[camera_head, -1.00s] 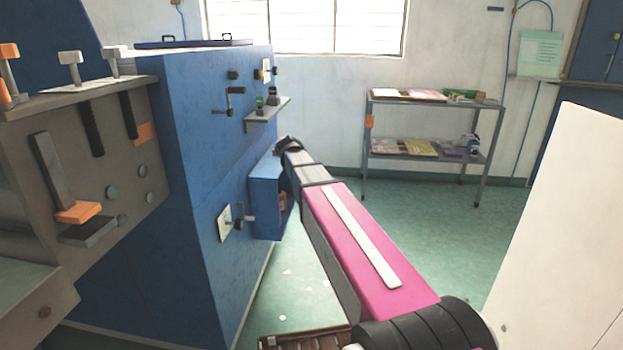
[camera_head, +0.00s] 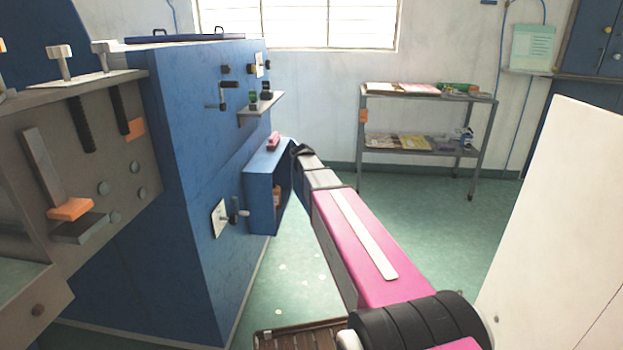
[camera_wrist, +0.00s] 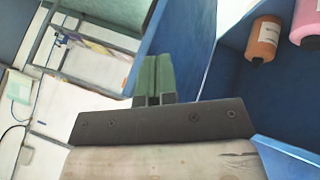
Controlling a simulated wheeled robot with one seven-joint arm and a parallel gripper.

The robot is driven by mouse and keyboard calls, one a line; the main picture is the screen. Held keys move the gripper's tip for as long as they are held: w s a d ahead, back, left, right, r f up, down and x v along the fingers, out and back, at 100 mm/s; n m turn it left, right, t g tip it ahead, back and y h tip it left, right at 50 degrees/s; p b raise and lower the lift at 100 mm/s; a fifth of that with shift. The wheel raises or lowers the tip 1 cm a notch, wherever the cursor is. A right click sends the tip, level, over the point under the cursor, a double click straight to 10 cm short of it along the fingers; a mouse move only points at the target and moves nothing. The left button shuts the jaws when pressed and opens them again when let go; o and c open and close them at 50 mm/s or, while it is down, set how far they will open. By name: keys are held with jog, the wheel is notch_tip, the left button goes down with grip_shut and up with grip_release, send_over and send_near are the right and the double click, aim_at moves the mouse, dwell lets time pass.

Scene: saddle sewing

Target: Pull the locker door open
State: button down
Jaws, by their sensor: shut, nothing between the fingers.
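The locker is a small blue box (camera_head: 262,205) on the side of the large blue cabinet, in the head view. Its right side shows a dark opening with an orange bottle (camera_head: 277,194) inside. In the wrist view the interior (camera_wrist: 235,105) shows at right with the orange bottle (camera_wrist: 264,40) and a pink bottle (camera_wrist: 306,22). A lighter blue panel (camera_wrist: 190,45) stands between my fingers and the interior; I cannot tell whether it is the door or a wall. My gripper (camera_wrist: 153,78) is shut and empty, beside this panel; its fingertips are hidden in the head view.
The blue cabinet (camera_head: 190,150) carries a crank, knobs and a small ledge (camera_head: 262,103). A grey shelf rack (camera_head: 415,152) stands by the back wall. A white panel (camera_head: 565,220) is at right. Green floor (camera_head: 420,225) is clear between them.

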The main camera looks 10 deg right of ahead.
jog(key=shift+d, duration=0.1)
jog(key=w+d+n+t+y, duration=0.15)
jog(key=w+d+n, duration=0.4)
jog(key=d, duration=0.75)
jog(key=w+d+n+t+y, duration=0.1)
jog(key=w+d+n+y, duration=0.15)
jog(key=w+d, duration=0.85)
jog(key=w+d+n+y, duration=0.1)
jog(key=w+d+n, duration=0.1)
jog(key=w+d, duration=0.5)
jog(key=w+d+n+y, duration=0.2)
jog(key=w+d, duration=0.5)
jog(key=w, duration=0.9)
jog(key=shift+d+n+g+y, duration=0.25)
jog(key=shift+n+g+y, duration=0.05)
jog(key=shift+g, duration=0.15)
jog(key=shift+s, duration=0.1)
